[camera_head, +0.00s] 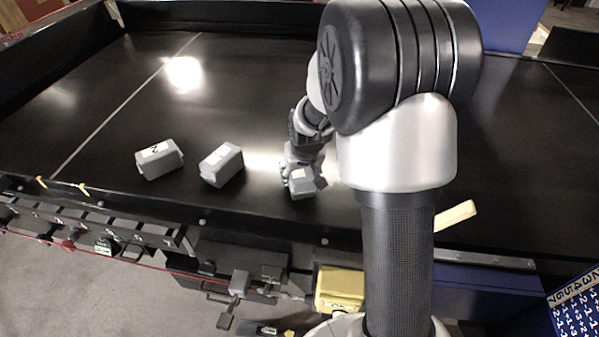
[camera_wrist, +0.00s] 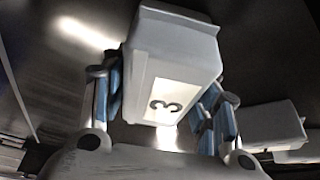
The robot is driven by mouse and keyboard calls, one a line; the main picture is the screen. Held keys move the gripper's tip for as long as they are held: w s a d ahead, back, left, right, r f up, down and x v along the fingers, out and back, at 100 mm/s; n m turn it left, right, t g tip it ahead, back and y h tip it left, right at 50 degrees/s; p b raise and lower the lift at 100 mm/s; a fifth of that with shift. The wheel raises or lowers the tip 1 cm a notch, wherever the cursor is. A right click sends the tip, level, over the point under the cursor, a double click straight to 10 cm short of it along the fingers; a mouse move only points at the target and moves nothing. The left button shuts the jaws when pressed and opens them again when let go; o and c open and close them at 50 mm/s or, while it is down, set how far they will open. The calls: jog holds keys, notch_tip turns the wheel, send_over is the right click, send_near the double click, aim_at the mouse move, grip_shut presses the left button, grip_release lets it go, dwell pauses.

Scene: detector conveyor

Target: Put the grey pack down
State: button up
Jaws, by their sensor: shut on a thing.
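The grey pack (camera_wrist: 172,45) fills the middle of the wrist view, with a white label marked 3. My gripper (camera_wrist: 165,105) is shut on it, with blue-padded fingers on both sides. In the head view the held grey pack (camera_head: 302,183) is at my gripper (camera_head: 301,170), over the near part of the black conveyor belt (camera_head: 250,100). I cannot tell whether its underside touches the belt.
Two other grey packs lie on the belt to the left: one labelled 2 (camera_head: 158,160) and one with a white label (camera_head: 221,165). A raised edge (camera_head: 200,210) borders the belt in front. A yellow box (camera_head: 340,288) sits below it. The belt behind is clear.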

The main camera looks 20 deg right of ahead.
jog(key=o, duration=1)
jog(key=shift+f, duration=0.2)
jog(key=o, duration=0.5)
jog(key=shift+r, duration=0.1)
jog(key=shift+r, duration=0.1)
